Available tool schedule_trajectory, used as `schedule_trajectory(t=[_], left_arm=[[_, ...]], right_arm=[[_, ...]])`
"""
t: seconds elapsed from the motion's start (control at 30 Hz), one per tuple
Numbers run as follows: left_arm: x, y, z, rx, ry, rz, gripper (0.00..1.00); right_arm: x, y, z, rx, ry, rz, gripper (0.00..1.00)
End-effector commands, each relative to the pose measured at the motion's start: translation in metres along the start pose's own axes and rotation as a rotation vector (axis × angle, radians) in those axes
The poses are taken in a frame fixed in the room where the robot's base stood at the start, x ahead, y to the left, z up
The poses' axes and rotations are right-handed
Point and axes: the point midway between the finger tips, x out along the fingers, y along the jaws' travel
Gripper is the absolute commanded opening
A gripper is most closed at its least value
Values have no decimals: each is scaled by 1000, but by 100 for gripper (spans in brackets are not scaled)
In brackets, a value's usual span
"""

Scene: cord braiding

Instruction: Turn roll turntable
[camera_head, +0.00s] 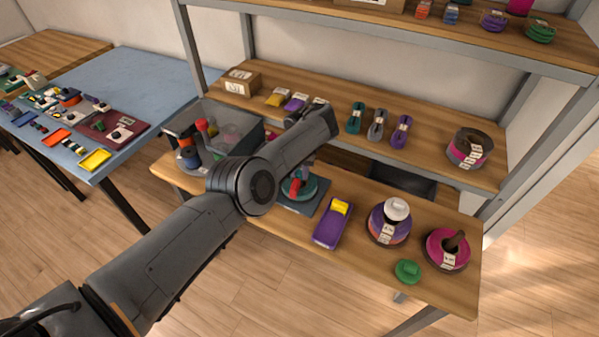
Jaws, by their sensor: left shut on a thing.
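The turntable is a teal disc (311,187) on a dark square base (303,207), on the lower shelf in the middle of the view. A red handle (296,187) stands at its near left side. My left arm comes in from the lower left and reaches over the turntable. My left gripper (302,177) is low over the disc, shut on what looks like the red handle. My forearm hides much of the gripper and the disc's left and far parts. My right gripper is not in view.
A grey bin (240,124) is at left. Cord bundles (377,126) line the shelf above. A blue table (130,75) is far left.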

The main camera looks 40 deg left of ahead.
Motion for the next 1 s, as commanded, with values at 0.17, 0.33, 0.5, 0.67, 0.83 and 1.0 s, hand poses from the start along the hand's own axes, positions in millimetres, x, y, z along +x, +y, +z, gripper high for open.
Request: schedule_trajectory(t=[0.17, 0.33, 0.5, 0.67, 0.83, 1.0], left_arm=[[-1, 0, 0, -21, -1, -1, 0], [-1, 0, 0, -26, -1, -2, 0], [-1, 0, 0, -26, -1, -1, 0], [-1, 0, 0, -26, -1, -1, 34], [-1, 0, 0, -25, 0, -1, 53], [0, 0, 0, -25, 0, -1, 53]], right_arm=[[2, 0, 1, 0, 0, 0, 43], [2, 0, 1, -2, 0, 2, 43], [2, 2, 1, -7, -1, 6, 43], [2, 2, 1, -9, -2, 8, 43], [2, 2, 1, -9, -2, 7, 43], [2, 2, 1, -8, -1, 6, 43]])
